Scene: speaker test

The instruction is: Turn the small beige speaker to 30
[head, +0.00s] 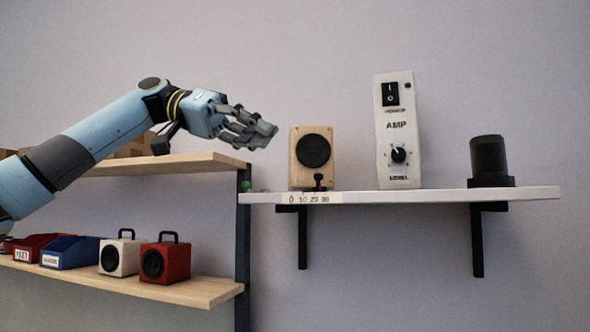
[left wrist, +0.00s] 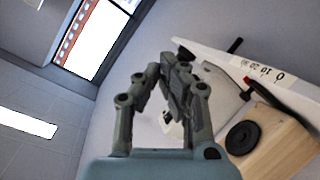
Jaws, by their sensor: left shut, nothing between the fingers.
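The small beige speaker (head: 313,155) stands upright on the white wall shelf (head: 420,196), its black round cone toward the head camera. Below the cone a small black pointer (head: 319,182) stands over a scale strip (head: 309,198) with several numbers on the shelf's front edge. The pointer appears near the 20 to 30 end. The speaker (left wrist: 278,145) and the strip (left wrist: 262,71) also show in the left wrist view. My left gripper (head: 262,135) is shut and empty, just left of the speaker's upper part, apart from it in the head view. My right gripper is out of view.
On the white shelf stand a white AMP box (head: 397,125) with a switch and knob, and a black cylinder (head: 489,160). Left, a wooden rack's lower shelf (head: 190,291) holds a white speaker (head: 119,255), a red speaker (head: 166,260), and blue (head: 70,252) and red bins.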

